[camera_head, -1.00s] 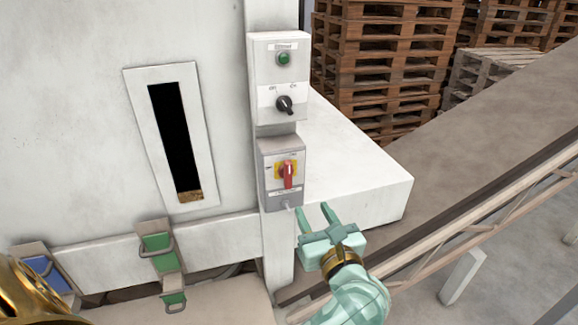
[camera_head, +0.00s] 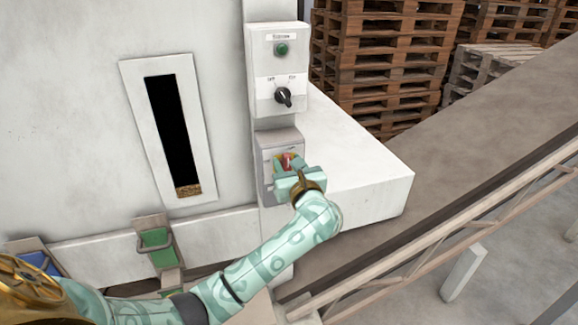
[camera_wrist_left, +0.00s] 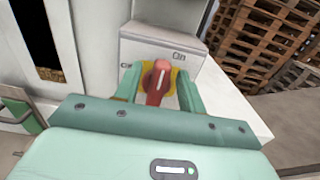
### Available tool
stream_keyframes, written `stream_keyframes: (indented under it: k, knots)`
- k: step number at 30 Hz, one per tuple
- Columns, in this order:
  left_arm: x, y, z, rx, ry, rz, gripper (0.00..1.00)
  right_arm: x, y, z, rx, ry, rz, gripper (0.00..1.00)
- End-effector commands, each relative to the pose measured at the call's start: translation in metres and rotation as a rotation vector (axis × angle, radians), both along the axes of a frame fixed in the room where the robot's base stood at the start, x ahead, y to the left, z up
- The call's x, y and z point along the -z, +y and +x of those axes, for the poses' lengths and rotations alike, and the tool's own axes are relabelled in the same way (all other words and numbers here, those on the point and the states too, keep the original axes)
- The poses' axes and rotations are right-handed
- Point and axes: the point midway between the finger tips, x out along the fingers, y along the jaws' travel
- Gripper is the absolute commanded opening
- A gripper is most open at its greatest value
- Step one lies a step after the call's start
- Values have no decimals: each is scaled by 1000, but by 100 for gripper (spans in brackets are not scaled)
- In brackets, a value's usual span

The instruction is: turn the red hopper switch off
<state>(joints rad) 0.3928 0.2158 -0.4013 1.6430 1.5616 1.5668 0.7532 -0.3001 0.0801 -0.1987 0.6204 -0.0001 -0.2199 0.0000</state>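The red hopper switch (camera_head: 286,161) is on the lower grey box (camera_head: 280,138) on the machine's corner post. My left gripper (camera_head: 289,165) is at the switch and partly covers it in the head view. In the left wrist view the red handle (camera_wrist_left: 158,82) is in front of a yellow plate (camera_wrist_left: 173,100), with its grip pointing down and slightly left. One finger is on each side of the handle, with visible gaps, so the gripper looks open around it. A label reading "On" is at the upper right of the handle. My right gripper is not in view.
Above is a control box (camera_head: 277,70) with a green button (camera_head: 281,49) and a black rotary knob (camera_head: 283,97). A white ledge (camera_head: 360,185) juts out to the right of the switch. A rail (camera_head: 450,235) and stacked pallets (camera_head: 375,60) are further right.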

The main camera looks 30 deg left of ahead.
Motion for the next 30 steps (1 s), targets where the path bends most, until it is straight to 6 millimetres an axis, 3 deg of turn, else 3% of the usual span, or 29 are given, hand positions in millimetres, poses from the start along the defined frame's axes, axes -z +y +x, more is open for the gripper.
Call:
stream_keyframes:
  k: [6,10,20,30]
  knots:
    - [0,0,0,0,0,0,37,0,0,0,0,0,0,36]
    - [0,0,0,0,0,0,1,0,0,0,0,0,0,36]
    - [2,0,-1,0,-10,-13,0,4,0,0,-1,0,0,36]
    - [10,2,-4,0,-138,-125,0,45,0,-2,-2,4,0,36]
